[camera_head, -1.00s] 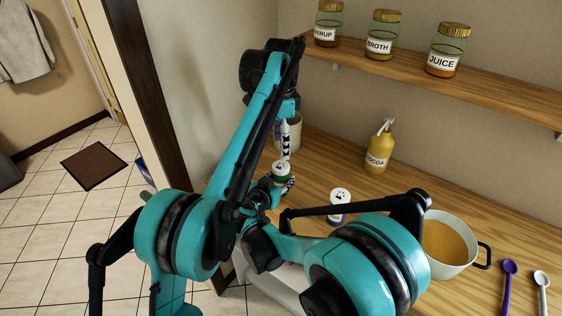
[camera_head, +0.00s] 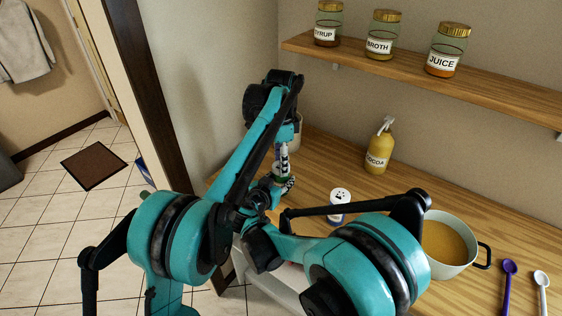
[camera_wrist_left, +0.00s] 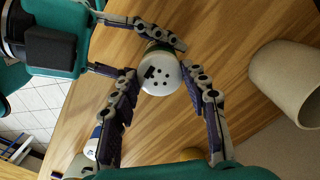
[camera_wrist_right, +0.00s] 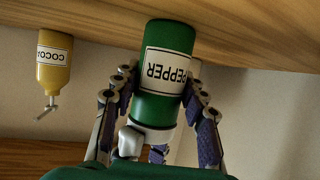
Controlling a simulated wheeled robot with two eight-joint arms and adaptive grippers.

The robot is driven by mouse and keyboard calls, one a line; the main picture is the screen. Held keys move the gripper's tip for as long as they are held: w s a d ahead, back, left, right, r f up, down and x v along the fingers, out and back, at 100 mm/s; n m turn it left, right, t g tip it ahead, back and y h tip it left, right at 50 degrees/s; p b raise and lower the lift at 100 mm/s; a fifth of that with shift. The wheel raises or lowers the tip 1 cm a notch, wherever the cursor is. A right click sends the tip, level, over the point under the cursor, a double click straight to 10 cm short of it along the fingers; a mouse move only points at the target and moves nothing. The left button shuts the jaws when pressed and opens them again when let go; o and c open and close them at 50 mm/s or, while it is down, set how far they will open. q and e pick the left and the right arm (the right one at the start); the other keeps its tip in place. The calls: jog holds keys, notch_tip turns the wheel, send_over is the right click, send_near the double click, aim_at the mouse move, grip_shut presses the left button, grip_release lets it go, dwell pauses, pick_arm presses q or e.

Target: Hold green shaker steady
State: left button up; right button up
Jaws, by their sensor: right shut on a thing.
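The green pepper shaker (camera_wrist_right: 170,40) is shut in my right gripper (camera_wrist_right: 160,112) in the right wrist view. Its label reads PEPPER. The left wrist view shows its white, holed top (camera_wrist_left: 160,78) from above. There my left gripper (camera_wrist_left: 168,88) is open, with one finger on each side of the shaker; I cannot tell whether they touch it. In the head view my left gripper (camera_head: 282,160) points down from above over the shaker and hides much of it. My right gripper (camera_head: 284,187) comes in beside it, partly hidden.
A white-topped shaker (camera_head: 340,196) stands to the right, behind my right arm. A beige cup (camera_wrist_left: 285,82) stands close by. The yellow cocoa bottle (camera_head: 377,152) stands near the wall. A pot (camera_head: 433,265) and two spoons lie right. Jars line the shelf (camera_head: 410,68) above.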

pick_arm(q)
jog(key=shift+n, duration=0.4)
jog(key=n, duration=0.3)
jog(key=shift+n, duration=0.4)
jog(key=n, duration=0.4)
jog(key=shift+n, duration=0.3)
jog(key=n, duration=0.8)
jog(key=shift+n, duration=0.3)
jog(key=o, duration=1.2)
